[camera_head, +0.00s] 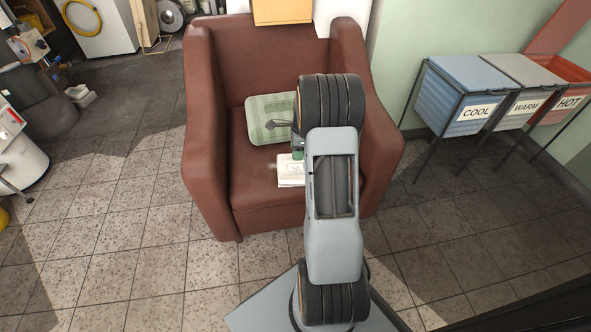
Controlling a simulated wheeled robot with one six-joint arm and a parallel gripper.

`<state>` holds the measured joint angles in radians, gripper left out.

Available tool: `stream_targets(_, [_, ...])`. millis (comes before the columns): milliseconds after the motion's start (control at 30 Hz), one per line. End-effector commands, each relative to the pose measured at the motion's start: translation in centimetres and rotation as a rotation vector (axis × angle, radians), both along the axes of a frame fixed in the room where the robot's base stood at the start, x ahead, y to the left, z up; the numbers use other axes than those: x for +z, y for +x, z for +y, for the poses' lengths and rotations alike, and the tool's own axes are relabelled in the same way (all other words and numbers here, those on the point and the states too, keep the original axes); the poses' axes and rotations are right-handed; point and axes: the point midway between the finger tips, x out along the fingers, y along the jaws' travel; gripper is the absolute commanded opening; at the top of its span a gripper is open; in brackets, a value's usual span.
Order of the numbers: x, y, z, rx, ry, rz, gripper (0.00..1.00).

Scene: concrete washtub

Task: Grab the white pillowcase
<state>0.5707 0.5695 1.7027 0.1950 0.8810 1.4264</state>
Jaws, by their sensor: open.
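A small white folded cloth (291,170), which looks like the pillowcase, lies on the seat of a brown armchair (262,215). Its right side is hidden behind my arm. My gripper (284,138) is open and partly hidden by my arm. One grey finger shows in front of a green checked cushion (262,108), and another part shows close to the cloth's upper edge. I see nothing held in it. I cannot tell the gripper's height above the seat.
The armchair's arms rise on both sides of the seat. Blue, grey and red bins labelled COOL (470,98), WARM (523,85) and HOT (568,83) stand at right. A yellow box (283,11) is behind the chair.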

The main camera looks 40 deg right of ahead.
Motion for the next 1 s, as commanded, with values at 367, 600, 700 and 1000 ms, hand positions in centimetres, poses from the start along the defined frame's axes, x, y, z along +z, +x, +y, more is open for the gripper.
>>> stream_targets(367, [-4.7, 0.3, 0.4, 0.001, 0.001, 0.002, 0.47])
stream_targets(600, [-4.9, 0.3, 0.5, 0.001, 0.0, 0.001, 0.47])
stream_targets(700, [-4.9, 0.3, 0.5, 0.001, 0.0, 0.001, 0.47])
stream_targets(1000, [-5.1, 0.3, 0.5, 0.0, 0.001, 0.001, 0.47])
